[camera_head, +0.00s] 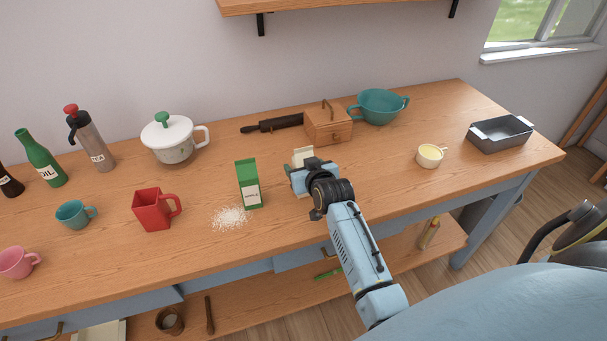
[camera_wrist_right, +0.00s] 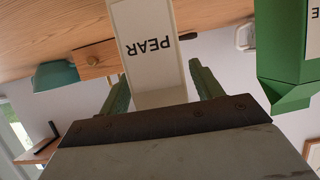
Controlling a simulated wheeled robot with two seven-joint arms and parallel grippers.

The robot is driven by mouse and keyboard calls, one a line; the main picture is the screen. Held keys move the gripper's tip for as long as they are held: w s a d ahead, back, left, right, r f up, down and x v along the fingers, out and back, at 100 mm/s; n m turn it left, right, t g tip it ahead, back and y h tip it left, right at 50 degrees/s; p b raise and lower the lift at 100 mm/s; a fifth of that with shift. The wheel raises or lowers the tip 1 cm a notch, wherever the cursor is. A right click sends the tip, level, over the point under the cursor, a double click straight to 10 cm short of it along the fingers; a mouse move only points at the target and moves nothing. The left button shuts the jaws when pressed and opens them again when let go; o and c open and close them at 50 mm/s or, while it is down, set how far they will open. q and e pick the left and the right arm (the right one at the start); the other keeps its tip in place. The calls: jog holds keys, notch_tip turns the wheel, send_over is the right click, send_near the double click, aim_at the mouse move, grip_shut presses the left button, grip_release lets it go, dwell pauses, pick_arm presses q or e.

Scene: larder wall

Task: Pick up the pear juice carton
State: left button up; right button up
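The pear juice carton is white with the word PEAR on it. In the head view its pale top (camera_head: 302,154) shows just behind my right gripper (camera_head: 314,178), which hides most of it. In the right wrist view, which is upside down, the carton (camera_wrist_right: 150,50) stands between the two green fingers of my right gripper (camera_wrist_right: 162,85). A narrow gap shows between the carton and the finger on the picture's right, so the fingers look open around it. The carton is on the wooden counter (camera_head: 370,185). My left gripper is not in view.
A green carton (camera_head: 248,184) stands just left of the gripper, with white spilled grains (camera_head: 231,217) beside it. A red mug (camera_head: 152,209) is further left. A cream cup (camera_head: 430,156) stands right, past clear counter.

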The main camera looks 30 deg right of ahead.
jog(key=c, duration=1.1)
jog(key=shift+o, duration=0.2)
notch_tip(320, 180, up, 10)
jog(key=shift+r+p, duration=0.1)
jog(key=shift+p, duration=0.4)
